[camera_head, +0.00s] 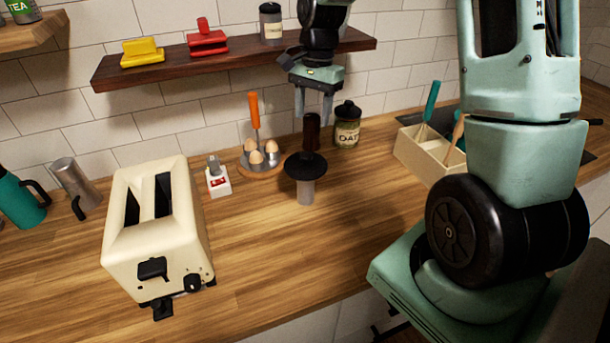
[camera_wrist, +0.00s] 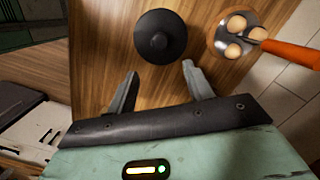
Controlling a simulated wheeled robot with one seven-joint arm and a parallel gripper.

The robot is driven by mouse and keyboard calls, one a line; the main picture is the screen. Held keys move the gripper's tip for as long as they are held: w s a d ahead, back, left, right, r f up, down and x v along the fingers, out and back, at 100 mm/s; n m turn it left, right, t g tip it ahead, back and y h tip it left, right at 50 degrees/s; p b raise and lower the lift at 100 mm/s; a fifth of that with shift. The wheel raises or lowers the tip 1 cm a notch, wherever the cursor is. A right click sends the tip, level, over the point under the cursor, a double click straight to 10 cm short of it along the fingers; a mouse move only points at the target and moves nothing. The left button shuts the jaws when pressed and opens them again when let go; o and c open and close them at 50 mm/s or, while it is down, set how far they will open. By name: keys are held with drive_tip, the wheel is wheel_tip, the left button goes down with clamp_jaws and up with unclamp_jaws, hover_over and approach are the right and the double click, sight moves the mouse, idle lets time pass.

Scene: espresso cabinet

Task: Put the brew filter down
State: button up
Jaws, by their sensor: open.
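The brew filter (camera_head: 306,166) appears to stand upright on the wooden counter. It has a dark brown handle on top, a wide black disc and a grey cylinder below. Contact under the cylinder is hard to make out.
An egg holder (camera_head: 246,164) with an orange-handled utensil stands behind left. An oats jar (camera_head: 347,127) stands behind right. A cream toaster (camera_head: 158,228) is at left, a utensil box (camera_head: 420,156) at right. A wooden shelf (camera_head: 160,94) hangs behind. The front counter is clear.

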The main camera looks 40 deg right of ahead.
drive_tip(key=p, duration=0.1)
hover_over(306, 154)
drive_tip(key=d, duration=0.1)
wheel_tip(306, 154, down, 6)
drive_tip(key=shift+w+d+r, duration=0.1)
drive_tip(key=shift+d+r, duration=0.05)
drive_tip(key=f+p, duration=0.1)
drive_tip(key=f, duration=0.1)
drive_tip(key=a+f+p, duration=0.1)
drive_tip(key=f+p, duration=0.1)
drive_tip(key=shift+a+f, duration=0.1)
drive_tip(key=shift+f, duration=0.5)
clamp_jaws()
